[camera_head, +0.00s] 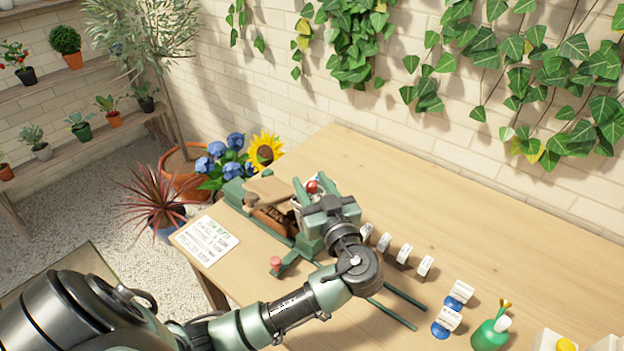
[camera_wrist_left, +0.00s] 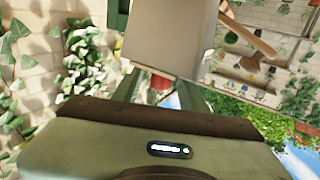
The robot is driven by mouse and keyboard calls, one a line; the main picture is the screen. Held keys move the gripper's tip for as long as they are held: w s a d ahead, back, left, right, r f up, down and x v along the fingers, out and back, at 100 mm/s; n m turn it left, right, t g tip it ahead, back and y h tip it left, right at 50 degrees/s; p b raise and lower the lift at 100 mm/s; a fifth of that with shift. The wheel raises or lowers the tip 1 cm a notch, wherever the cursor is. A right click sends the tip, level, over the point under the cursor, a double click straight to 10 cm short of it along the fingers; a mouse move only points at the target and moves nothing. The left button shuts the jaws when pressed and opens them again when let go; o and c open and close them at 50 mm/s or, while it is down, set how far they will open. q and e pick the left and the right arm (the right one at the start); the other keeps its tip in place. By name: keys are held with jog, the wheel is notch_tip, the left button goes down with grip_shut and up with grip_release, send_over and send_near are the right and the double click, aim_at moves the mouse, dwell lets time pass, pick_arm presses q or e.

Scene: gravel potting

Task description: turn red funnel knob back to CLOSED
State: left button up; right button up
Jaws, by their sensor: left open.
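The red knob (camera_head: 312,186) shows just behind my left gripper in the head view, on the green potting fixture (camera_head: 307,240) at the table's left end. A red part also shows in the left wrist view (camera_wrist_left: 160,82), below a grey block (camera_wrist_left: 165,40) and close to the gripper body. My left gripper (camera_head: 318,207) is over the fixture, beside the knob and open. Its fingertips are hidden, so I cannot tell whether they touch the knob. The knob's CLOSED marking is not readable. My right gripper is not in view.
A second reddish knob (camera_head: 276,263) sits at the fixture's front. A printed card (camera_head: 205,240) lies at the table's left edge. Small white labels (camera_head: 405,254), blue-based tags (camera_head: 459,293) and a green bottle (camera_head: 490,334) stand to the right. The table's back right is clear.

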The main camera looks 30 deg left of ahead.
pick_arm(q)
jog(key=shift+a, duration=0.1)
grip_shut()
jog(key=shift+f+m+t+h+b, duration=0.25)
jog(key=shift+m+t+h+b, duration=0.25)
jog(key=shift+t+b, duration=0.15)
jog(key=shift+m+t+h+b, duration=0.65)
jog(key=shift+m+t+h, duration=0.05)
jog(key=shift+t+h, duration=0.1)
jog(key=shift+r+m+t+h, duration=0.2)
jog(key=shift+m+t+h, duration=0.05)
jog(key=shift+m+h, duration=0.05)
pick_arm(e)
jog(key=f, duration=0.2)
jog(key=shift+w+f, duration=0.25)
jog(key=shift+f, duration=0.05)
pick_arm(q)
grip_release()
